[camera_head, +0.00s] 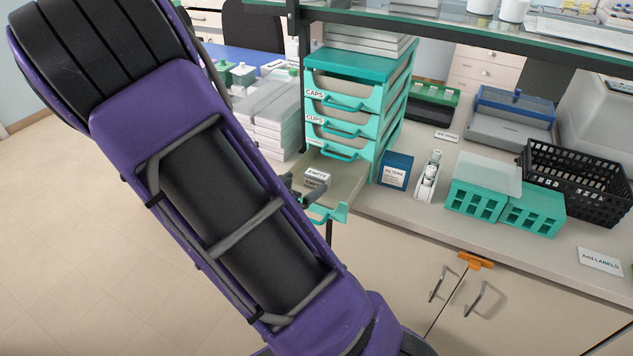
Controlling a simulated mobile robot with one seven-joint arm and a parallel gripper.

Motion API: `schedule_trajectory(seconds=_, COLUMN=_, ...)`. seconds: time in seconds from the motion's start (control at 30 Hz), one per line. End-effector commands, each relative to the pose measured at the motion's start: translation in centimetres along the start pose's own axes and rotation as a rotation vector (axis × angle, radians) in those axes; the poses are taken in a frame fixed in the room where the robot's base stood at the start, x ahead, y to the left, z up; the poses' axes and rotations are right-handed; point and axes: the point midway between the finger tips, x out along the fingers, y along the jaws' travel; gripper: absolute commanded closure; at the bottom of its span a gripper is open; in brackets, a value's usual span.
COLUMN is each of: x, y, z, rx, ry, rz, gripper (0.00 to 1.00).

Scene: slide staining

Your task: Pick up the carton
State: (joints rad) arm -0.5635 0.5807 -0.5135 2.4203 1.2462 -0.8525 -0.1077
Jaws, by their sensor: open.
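A small dark blue carton with a white label reading FILTERS (396,170) stands upright on the counter, just right of the teal drawer unit. My gripper (305,192) shows only in part as dark fingers past the right edge of my purple arm. It is open, left of the blue carton and apart from it, by the pulled-out bottom drawer (345,180). A small pale block with a label that seems to read EMPTY (317,177) is in that drawer, close to the fingers. My arm hides the rest of the gripper.
The teal drawer unit (345,65) stands left of the carton. A white holder (430,178), teal racks (483,200) and a black basket (575,185) are to its right. A glass shelf (450,38) overhangs the back. Bare counter lies in front of the carton.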

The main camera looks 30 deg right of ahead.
Motion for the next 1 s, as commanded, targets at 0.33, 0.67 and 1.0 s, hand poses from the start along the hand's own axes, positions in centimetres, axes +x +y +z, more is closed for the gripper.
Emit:
schedule_trajectory(seconds=0.33, x=3.4, y=0.1, z=-0.1, rx=0.001, ry=0.0, rz=0.002, gripper=0.0)
schedule_trajectory(seconds=0.67, x=7.7, y=0.2, z=-0.4, rx=0.003, ry=0.0, rz=0.002, gripper=0.0)
schedule_trajectory(seconds=1.0, x=7.8, y=0.2, z=-0.4, rx=0.002, ry=-0.001, rz=0.0, gripper=0.13)
